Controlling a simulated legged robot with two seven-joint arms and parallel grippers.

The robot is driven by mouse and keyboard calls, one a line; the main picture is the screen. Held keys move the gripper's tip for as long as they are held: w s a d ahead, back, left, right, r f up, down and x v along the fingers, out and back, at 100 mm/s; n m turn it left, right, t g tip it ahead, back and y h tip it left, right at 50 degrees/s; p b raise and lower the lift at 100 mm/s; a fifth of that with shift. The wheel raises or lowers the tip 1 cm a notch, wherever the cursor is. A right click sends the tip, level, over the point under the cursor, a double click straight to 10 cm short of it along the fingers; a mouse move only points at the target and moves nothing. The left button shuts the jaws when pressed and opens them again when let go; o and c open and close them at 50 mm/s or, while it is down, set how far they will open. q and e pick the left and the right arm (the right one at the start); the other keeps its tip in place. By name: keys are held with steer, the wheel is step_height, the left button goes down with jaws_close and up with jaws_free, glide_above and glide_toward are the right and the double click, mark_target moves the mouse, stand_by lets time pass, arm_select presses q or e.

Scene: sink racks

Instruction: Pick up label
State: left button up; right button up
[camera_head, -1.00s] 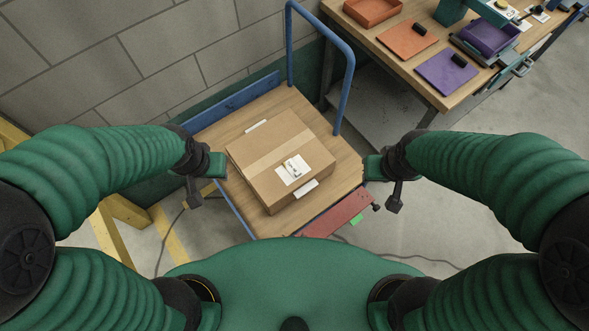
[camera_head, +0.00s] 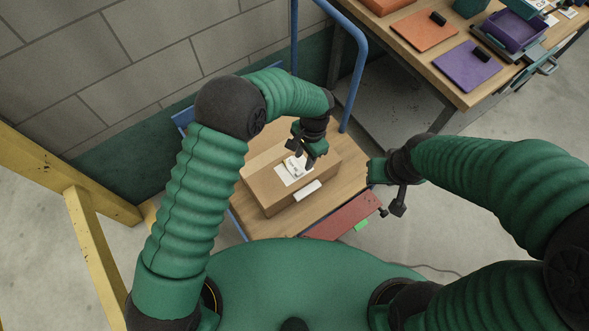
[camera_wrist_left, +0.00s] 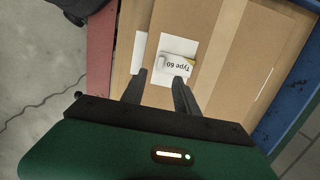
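A small white label (camera_wrist_left: 176,67) reading "Type 60" lies on a white sheet (camera_wrist_left: 174,48) on top of the cardboard box (camera_wrist_left: 220,75) in the left wrist view. In the head view the label (camera_head: 294,163) is partly hidden by my left gripper (camera_head: 311,160), which is over the box top. In the left wrist view my left gripper (camera_wrist_left: 159,78) has its two fingers apart, with nothing between them; the fingertips lie just short of the label. My right gripper (camera_head: 398,207) hangs to the right of the box, away from it; its finger opening is unclear.
The box stands on a wooden cart deck (camera_head: 345,178) with a blue handle (camera_head: 358,75). A second white patch (camera_head: 307,190) is on the box's front side. A wooden table (camera_head: 425,70) with orange and purple clipboards is at upper right. A yellow frame (camera_head: 92,240) stands left.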

mark_target(299, 173)
arm_select(q)
steer(key=shift+s+d+f, duration=0.1)
steer(key=shift+d+f, duration=0.1)
steer(key=shift+f, duration=0.4)
steer(key=shift+s+d+f, duration=0.1)
steer(key=shift+d+f, duration=0.05)
steer(key=shift+f, duration=0.4)
steer(key=f, duration=0.1)
steer(key=a+f, duration=0.1)
steer(key=f, duration=0.1)
steer(key=a+f+b, duration=0.1)
steer(key=f, duration=0.1)
steer(key=shift+s, duration=0.3)
steer(key=shift+d, duration=0.15)
steer(key=c, duration=0.5)
steer(key=shift+c, duration=1.4)
jaws_close()
